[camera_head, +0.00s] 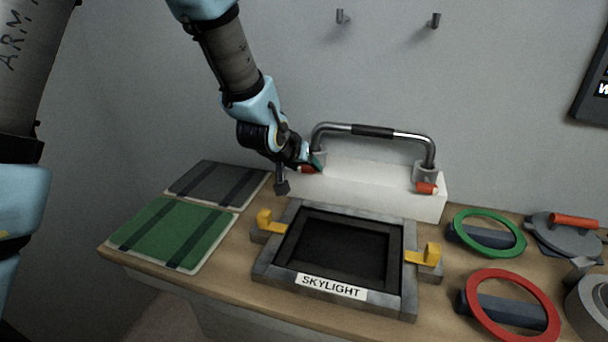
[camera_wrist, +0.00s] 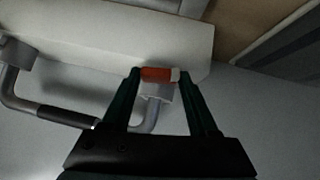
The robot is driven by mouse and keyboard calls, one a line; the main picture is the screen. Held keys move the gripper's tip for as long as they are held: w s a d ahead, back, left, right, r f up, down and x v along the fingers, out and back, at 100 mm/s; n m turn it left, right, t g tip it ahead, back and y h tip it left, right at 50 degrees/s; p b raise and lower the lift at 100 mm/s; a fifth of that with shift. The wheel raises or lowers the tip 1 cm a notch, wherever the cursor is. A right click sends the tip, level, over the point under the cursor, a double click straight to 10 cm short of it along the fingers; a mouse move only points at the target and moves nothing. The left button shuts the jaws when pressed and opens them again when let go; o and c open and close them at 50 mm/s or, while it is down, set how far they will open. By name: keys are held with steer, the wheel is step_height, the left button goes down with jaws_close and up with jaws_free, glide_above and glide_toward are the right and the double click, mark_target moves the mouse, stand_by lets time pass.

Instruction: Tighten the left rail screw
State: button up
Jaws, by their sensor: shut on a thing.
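The metal rail (camera_head: 372,131) with a black grip stands on a white block (camera_head: 370,190) and also shows in the wrist view (camera_wrist: 66,115). The left rail screw has a red-orange handle (camera_head: 308,169) at the rail's left foot. In the wrist view, the left screw's handle (camera_wrist: 158,74) lies between my two dark green fingertips. My gripper (camera_wrist: 164,76) is shut on it; in the head view my gripper (camera_head: 312,165) partly covers the handle. The right rail screw (camera_head: 427,188) has a similar red-orange handle at the right foot.
A skylight frame (camera_head: 262,272) with yellow latches sits in front of the block. Green (camera_head: 170,232) and dark grey (camera_head: 215,184) strapped panels lie left. Green (camera_head: 487,214) and red (camera_head: 470,297) rings stand right. Wall hooks (camera_head: 435,20) are above.

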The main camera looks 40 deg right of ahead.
steer(key=shift+t+y+b, duration=0.3)
steer(key=shift+b, duration=0.1)
steer(key=o, duration=1.4)
steer(key=shift+s+r, duration=0.1)
steer(key=b+v, duration=0.1)
steer(key=v, duration=0.9)
steer(key=shift+a+r, duration=0.2)
steer(key=shift+a, duration=0.1)
